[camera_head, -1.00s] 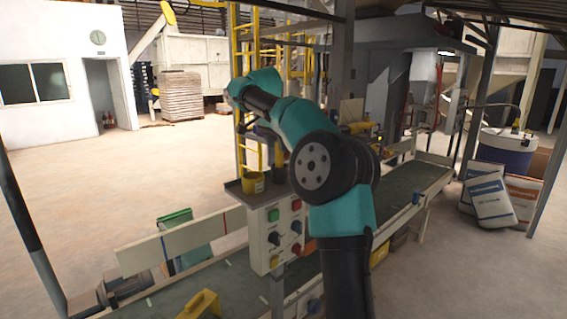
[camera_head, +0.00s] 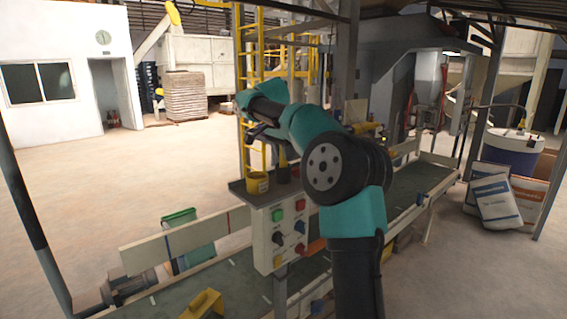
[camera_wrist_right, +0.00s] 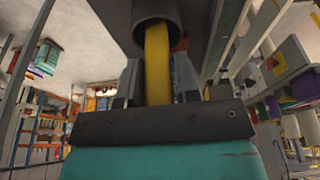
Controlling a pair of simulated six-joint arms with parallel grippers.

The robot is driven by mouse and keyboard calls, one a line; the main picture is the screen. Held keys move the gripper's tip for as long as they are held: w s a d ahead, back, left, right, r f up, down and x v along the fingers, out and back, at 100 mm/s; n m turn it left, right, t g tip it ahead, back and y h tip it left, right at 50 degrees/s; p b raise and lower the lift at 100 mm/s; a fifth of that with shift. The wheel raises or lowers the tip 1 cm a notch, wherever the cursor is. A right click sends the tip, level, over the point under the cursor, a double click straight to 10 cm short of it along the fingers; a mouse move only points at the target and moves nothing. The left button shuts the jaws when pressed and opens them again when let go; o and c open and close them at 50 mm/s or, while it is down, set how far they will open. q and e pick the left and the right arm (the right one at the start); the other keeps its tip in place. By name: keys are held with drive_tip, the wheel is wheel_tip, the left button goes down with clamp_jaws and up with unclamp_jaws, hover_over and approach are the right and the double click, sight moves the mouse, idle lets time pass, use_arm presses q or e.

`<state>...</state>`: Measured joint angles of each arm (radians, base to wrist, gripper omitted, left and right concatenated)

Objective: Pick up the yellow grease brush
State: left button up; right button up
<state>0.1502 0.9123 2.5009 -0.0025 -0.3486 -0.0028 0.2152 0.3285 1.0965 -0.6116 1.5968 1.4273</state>
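In the right wrist view a yellow handle, which looks like the grease brush (camera_wrist_right: 158,70), runs out of the mouth of a dark round holder (camera_wrist_right: 157,12). My right gripper (camera_wrist_right: 158,88) has a finger on each side of this handle, with little or no gap showing. I cannot tell whether the fingers press on it. In the head view my right gripper (camera_head: 287,153) points down over the tray, just above the dark holder (camera_head: 284,174). The brush cannot be made out there. My left gripper is not in view.
A yellow tin (camera_head: 257,184) stands on the small tray (camera_head: 238,189), left of the holder. Below is a control box (camera_head: 283,235) with several buttons and knobs. The conveyor (camera_head: 245,283) runs beneath it. Filled sacks (camera_head: 497,203) lean at the right. Open floor (camera_head: 80,190) lies left.

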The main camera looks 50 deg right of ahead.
clamp_jaws()
drive_tip(key=shift+r, duration=0.15)
wheel_tip(320, 180, up, 8)
drive_tip(key=shift+w+d+r, duration=0.1)
drive_tip(key=shift+r, duration=0.7)
idle(0.8)
